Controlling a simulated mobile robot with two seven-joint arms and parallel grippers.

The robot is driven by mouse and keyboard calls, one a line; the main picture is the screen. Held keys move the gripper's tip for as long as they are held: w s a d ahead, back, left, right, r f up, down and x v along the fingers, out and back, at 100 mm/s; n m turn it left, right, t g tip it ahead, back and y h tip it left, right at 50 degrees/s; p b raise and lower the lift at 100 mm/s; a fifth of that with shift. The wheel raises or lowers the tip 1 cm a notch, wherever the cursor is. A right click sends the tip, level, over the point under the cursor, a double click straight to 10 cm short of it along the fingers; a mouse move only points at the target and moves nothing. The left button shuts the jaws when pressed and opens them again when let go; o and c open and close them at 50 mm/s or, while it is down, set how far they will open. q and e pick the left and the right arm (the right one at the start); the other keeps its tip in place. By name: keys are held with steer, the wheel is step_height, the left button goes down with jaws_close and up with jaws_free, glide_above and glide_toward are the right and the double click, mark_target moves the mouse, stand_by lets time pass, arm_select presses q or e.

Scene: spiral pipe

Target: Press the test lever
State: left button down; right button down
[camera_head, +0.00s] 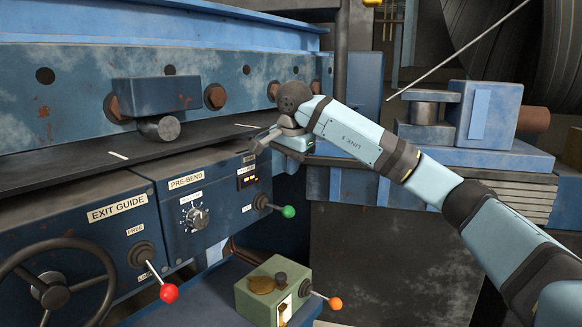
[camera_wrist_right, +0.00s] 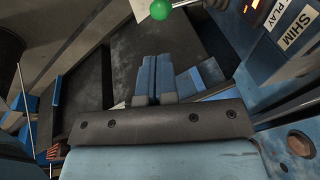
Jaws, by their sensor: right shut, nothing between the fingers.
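Three levers show in the head view, and I cannot read which is labelled test. The green-knobbed lever (camera_head: 288,211) sticks out from the pre-bend panel (camera_head: 200,210), and its knob also shows at the top of the right wrist view (camera_wrist_right: 160,8). The red-knobbed lever (camera_head: 168,292) is on the exit guide panel (camera_head: 110,222). The orange-knobbed lever (camera_head: 334,302) is on a small green box (camera_head: 262,300). My right gripper (camera_head: 256,143) is shut and empty, above the pre-bend panel and apart from the green knob; its closed fingers show in the right wrist view (camera_wrist_right: 155,80).
A dark strip (camera_head: 100,158) runs along the blue machine beam (camera_head: 70,85) behind my gripper. A handwheel (camera_head: 55,295) is at lower left, and a dial (camera_head: 195,217) is on the pre-bend panel. Blue blocks (camera_head: 485,115) stand at right. The space in front of the green knob looks clear.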

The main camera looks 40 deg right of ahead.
mark_target(289, 207)
steer(key=p+x, duration=0.2)
steer(key=x, duration=0.7)
steer(key=shift+w+f, duration=0.1)
steer(key=shift+f, duration=0.25)
steer(key=shift+w+d+f, duration=0.15)
steer(key=shift+f, duration=0.5)
step_height(289, 207, down, 6)
steer(key=t+y+b, duration=0.1)
steer(key=t+b, duration=0.4)
steer(key=b, duration=0.8)
steer(key=shift+s+f+y, duration=0.15)
steer(key=shift+s+y, duration=0.15)
steer(key=shift+s, duration=0.1)
